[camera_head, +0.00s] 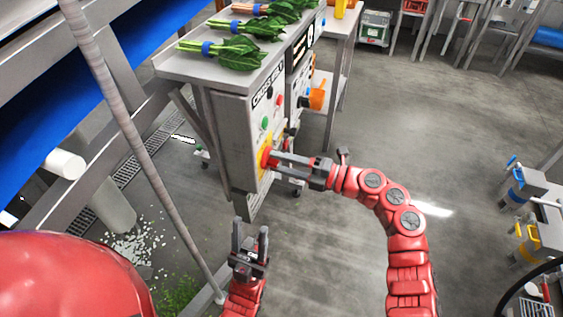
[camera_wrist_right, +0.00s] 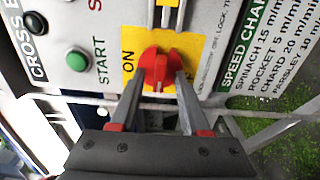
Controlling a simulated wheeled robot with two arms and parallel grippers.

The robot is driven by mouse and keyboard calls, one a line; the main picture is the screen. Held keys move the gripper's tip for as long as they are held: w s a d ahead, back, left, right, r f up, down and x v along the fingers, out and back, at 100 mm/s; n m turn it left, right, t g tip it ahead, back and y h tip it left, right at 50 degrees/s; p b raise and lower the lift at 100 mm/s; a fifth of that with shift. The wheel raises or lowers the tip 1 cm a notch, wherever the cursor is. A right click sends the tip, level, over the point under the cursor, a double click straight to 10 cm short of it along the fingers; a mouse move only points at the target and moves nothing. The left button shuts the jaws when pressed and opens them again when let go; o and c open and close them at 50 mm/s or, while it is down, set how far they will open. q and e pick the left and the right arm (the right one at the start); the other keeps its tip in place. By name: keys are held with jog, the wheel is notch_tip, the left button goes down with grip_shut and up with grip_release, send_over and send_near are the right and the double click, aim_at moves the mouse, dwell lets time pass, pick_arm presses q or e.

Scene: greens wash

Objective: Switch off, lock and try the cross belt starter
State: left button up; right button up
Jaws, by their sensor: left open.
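The cross belt starter cabinet (camera_head: 232,130) stands under the steel bench top, its lettered panel facing right. Its red rotary knob (camera_wrist_right: 158,72) sits on a yellow plate (camera_wrist_right: 130,48) with ON lettering on the left; the knob also shows in the head view (camera_head: 265,158). My right gripper (camera_wrist_right: 163,85) has its fingers on either side of the knob, closed in on it. A green START button (camera_wrist_right: 76,60) is beside the plate. A grey and yellow fitting (camera_wrist_right: 167,14) is above the knob. My left gripper (camera_head: 250,240) is open and empty, low in front of the cabinet.
Bunches of greens (camera_head: 235,52) lie on the bench top. An orange jug (camera_head: 318,96) hangs beyond the panel. A grey stand (camera_head: 545,190) with blue and yellow items is at the right. A slanting pole (camera_head: 140,140) crosses the left. The floor between is clear.

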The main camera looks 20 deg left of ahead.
jog(key=d, duration=1.7)
jog(key=shift+s+d, duration=0.2)
jog(key=shift+s, duration=0.05)
